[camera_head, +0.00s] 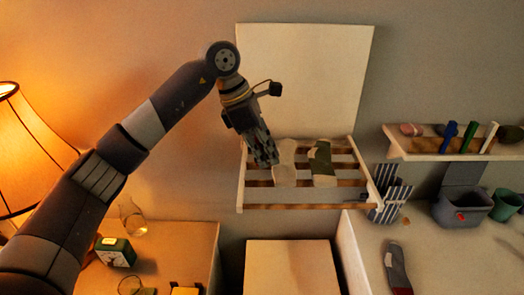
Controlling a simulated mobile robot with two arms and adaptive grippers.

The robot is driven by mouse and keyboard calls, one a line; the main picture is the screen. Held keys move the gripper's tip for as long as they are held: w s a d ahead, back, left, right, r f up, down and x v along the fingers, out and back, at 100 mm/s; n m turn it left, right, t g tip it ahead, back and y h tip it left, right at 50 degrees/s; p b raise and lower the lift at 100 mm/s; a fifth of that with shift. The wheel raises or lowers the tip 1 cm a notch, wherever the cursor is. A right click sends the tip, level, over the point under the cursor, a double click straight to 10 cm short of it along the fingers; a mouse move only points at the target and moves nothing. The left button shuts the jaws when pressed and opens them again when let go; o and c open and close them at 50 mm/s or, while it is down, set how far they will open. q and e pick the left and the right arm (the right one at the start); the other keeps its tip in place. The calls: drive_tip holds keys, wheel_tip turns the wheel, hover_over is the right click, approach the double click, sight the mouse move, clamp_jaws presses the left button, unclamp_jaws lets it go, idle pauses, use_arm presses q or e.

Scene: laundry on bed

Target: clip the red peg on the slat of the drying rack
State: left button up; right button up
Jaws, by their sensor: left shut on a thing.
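The drying rack (246,199) is a pale wooden frame with several slats, below a cream panel on the wall. My left gripper (264,160) reaches down from the upper left to the rack's left part. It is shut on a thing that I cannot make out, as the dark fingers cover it. A beige cloth (285,165) hangs over the slats just right of the fingertips; I cannot tell whether they touch. A green and pale cloth (321,165) lies farther right. I cannot make out the red peg for certain. My right gripper is not in view.
A grey open-lidded box (448,212) with a small red spot stands at right, beside a green cup (506,204). A striped container (395,197) stands near the rack's right end. A wall shelf (403,154) holds small things. A lit lamp (28,150) stands at left.

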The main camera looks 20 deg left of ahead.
use_arm(q)
drive_tip(key=shift+s+a, duration=0.1)
drive_tip(key=shift+a, duration=0.05)
drive_tip(key=shift+s+a+f+b, duration=0.1)
drive_tip(key=shift+a+f+b, duration=0.1)
drive_tip(key=shift+f+b, duration=0.3)
drive_tip(key=shift+d+f+b, duration=0.1)
drive_tip(key=shift+f+b, duration=0.8)
drive_tip(key=shift+f, duration=0.6)
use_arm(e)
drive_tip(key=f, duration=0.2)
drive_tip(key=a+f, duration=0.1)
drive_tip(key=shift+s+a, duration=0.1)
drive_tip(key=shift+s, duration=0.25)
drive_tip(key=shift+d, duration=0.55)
